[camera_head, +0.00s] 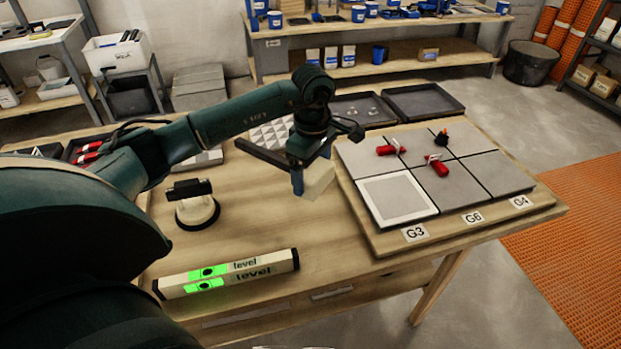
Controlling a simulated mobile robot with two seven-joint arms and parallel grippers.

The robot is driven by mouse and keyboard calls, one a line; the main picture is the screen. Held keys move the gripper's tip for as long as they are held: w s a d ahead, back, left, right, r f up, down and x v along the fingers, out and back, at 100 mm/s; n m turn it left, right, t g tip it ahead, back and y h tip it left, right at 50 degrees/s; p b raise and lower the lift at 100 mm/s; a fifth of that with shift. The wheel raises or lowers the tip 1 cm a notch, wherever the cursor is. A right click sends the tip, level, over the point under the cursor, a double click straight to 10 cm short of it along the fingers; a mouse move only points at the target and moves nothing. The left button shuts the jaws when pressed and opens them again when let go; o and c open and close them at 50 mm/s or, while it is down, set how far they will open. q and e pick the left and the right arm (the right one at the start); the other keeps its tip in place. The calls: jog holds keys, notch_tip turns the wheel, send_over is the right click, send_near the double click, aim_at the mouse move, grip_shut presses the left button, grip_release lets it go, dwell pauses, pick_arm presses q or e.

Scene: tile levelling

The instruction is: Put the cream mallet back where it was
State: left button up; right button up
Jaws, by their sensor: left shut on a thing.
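My left gripper (302,170) is in the middle of the view, above the wooden table. It is shut on the cream mallet (317,183). The mallet's cream block-shaped head hangs below the gripper, just left of the tile board. A dark bar (262,157), seemingly its handle, sticks out to the left. The gripper's own wrist hides part of the mallet. I cannot tell exactly how high the mallet is over the table. My right gripper is not in view.
The tile board (470,233) holds grey tiles with red clips and labels G3, G6 and G4. A level (228,274) lies at the front, and a suction cup (197,210) stands at the left. Black trays (424,101) sit behind. Bare tabletop (262,225) lies between the suction cup and board.

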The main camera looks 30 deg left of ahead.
pick_arm(q)
jog(key=s+d+f+m+p, duration=0.1)
jog(key=s+d+m+p, duration=0.1)
jog(key=s+d+m, duration=0.45)
jog(key=shift+m, duration=0.85)
jog(key=f+b, duration=0.1)
jog(key=f, duration=0.1)
jog(key=f+b, duration=0.1)
jog(key=w+f+b, duration=0.1)
jog(key=f, duration=0.1)
jog(key=shift+d+f, duration=0.25)
jog(key=shift+f, duration=0.1)
jog(key=shift+f+b, duration=0.55)
jog(key=shift+f, duration=0.05)
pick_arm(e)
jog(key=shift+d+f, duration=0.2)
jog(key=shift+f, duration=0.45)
pick_arm(q)
jog(key=shift+f+b, duration=0.6)
jog(key=shift+f, duration=0.05)
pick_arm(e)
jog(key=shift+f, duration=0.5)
pick_arm(q)
jog(key=o, duration=1.2)
jog(key=shift+o, duration=0.2)
